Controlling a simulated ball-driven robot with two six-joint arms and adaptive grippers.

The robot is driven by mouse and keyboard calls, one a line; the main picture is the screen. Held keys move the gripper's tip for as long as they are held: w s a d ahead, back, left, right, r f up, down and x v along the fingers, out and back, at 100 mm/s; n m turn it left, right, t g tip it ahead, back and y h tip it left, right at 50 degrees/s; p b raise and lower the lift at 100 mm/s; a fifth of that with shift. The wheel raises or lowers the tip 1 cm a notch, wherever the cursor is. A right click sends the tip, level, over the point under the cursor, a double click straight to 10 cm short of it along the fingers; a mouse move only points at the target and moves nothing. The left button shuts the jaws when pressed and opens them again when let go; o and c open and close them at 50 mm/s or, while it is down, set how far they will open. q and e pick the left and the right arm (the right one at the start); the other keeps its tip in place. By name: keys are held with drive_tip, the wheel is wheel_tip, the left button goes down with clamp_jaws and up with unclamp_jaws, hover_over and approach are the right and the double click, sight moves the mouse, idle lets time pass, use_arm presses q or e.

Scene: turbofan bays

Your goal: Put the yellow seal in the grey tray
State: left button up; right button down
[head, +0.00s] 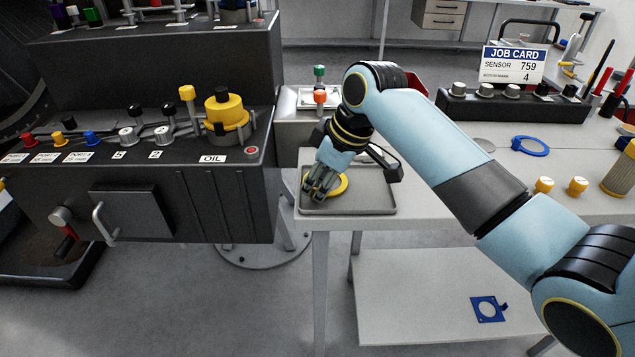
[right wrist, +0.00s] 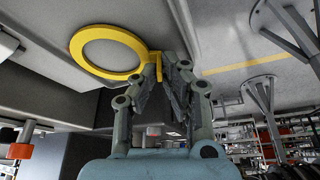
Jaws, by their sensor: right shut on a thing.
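The yellow seal (head: 341,186) is a flat ring with a small tab. In the right wrist view the seal (right wrist: 77,48) extends to the left of my fingers, its tab between the fingertips. My right gripper (head: 318,190) is shut on that tab, pointing down over the left part of the grey tray (head: 375,206). The fingers hide part of the seal in the head view. The seal is within the tray's outline; I cannot tell whether it touches the tray floor. My left gripper is not in view.
A dark panel unit with an OIL label (head: 213,158) and a yellow cap (head: 226,110) stands left of the tray. A blue ring (head: 531,146) and yellow knobs (head: 577,185) lie right on the bench. A blue square gasket (head: 488,309) lies on the lower shelf.

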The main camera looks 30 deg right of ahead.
drive_tip(key=c, duration=1.7)
unclamp_jaws()
drive_tip(key=shift+c, duration=0.2)
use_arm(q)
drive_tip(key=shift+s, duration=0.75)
use_arm(e)
drive_tip(key=shift+s+d+r, duration=0.15)
drive_tip(key=shift+r, duration=0.35)
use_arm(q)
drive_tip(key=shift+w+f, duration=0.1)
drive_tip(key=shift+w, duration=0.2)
use_arm(e)
drive_tip(key=v, duration=1.1)
